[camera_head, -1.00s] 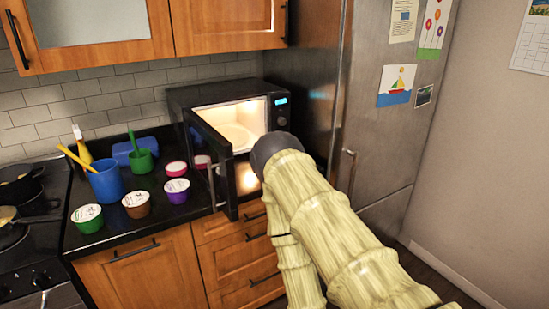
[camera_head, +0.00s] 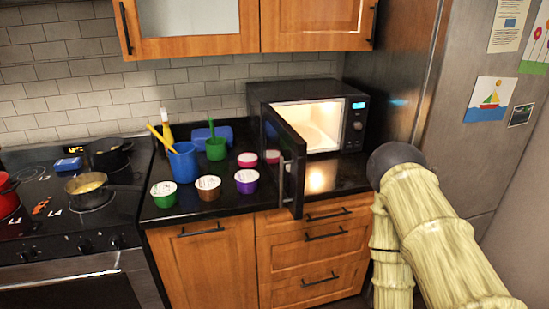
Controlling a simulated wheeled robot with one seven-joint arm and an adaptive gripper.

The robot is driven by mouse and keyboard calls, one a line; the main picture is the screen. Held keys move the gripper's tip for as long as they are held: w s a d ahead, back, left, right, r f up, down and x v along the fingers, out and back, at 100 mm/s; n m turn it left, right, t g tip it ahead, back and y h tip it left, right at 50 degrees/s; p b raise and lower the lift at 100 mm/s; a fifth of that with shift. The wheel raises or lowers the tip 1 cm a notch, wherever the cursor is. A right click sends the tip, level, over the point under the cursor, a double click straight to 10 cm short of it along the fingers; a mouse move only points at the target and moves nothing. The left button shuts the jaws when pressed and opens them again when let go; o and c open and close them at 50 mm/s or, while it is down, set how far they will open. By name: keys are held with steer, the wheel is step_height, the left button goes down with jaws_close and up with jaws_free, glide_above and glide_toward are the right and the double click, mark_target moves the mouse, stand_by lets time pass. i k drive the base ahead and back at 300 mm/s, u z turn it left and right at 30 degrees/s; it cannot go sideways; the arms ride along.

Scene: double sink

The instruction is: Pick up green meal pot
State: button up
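The green meal pot (camera_head: 164,198) is a small green cup with a white printed lid. It stands upright on the black counter, near its front left corner beside the stove. A brown pot (camera_head: 208,193) and a purple pot (camera_head: 246,186) stand in a row to its right. My arm shows at the right of the view, in front of the fridge, well away from the green pot. My gripper is not visible, so its opening and any contents are hidden.
A microwave (camera_head: 261,98) stands with its door (camera_head: 287,160) swung open over the counter. Behind the pots are a blue cup (camera_head: 183,163), a green cup (camera_head: 216,150) and a blue box (camera_head: 203,134). A stove with pans (camera_head: 88,188) is at left.

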mark_target(164, 194)
steer(key=u, duration=2.7)
steer(key=i, duration=1.45)
steer(key=z, duration=1.55)
